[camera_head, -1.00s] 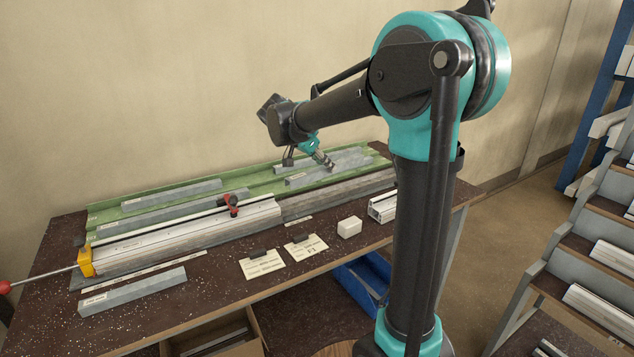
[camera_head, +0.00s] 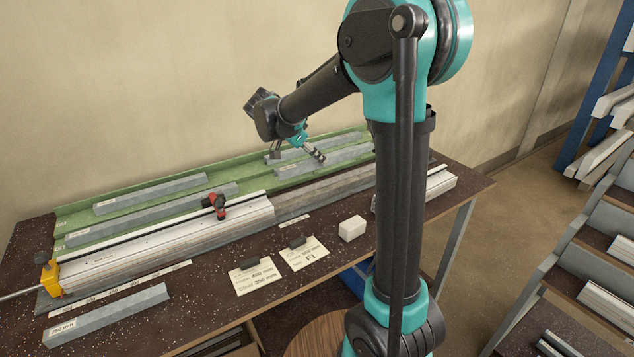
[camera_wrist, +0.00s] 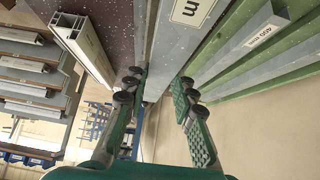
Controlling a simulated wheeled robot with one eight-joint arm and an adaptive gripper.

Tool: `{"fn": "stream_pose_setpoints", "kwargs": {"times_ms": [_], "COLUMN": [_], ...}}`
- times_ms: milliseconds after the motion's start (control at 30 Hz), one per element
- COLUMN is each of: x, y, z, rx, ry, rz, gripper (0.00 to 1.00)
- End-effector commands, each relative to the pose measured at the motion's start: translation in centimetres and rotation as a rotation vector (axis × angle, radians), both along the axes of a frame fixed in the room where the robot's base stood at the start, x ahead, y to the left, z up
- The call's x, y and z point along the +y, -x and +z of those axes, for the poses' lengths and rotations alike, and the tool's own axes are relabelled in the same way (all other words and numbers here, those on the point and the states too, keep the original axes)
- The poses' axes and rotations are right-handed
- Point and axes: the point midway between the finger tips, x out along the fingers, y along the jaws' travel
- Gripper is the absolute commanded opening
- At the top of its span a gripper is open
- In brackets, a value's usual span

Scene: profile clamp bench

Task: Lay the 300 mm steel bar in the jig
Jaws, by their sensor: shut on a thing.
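My gripper (camera_head: 314,154) is at the right part of the green rack (camera_head: 75,213) at the back of the bench. It is shut on a grey steel bar (camera_head: 343,158), which also shows between the fingers (camera_wrist: 150,75) in the wrist view (camera_wrist: 166,62). Its label there is cut off, so I cannot read the length. Whether the bar is clear of the rack I cannot tell. The jig (camera_head: 165,240) is a long pale profile bed in front of the rack, with a yellow end block (camera_head: 50,278) at left and a red clamp (camera_head: 214,206).
Other grey bars lie on the rack, one at back left (camera_head: 150,193) and one labelled 400 mm (camera_wrist: 262,38). Another bar (camera_head: 108,315) lies on the bench front. Two cards (camera_head: 255,277) and a white block (camera_head: 352,228) sit right of it. A profile piece (camera_head: 440,187) is at right.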

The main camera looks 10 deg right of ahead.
Motion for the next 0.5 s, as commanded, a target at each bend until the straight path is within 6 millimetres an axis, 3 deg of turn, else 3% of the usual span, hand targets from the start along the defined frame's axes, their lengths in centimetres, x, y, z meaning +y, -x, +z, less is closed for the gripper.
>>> {"fn": "stream_pose_setpoints", "kwargs": {"times_ms": [200,500], "x": [0.0,0.0], "y": [0.0,0.0], "z": [-4.3,-7.2], "rx": [0.000,0.000], "ry": [0.001,0.000], "rz": [0.000,0.000], "gripper": [0.00,0.00]}}
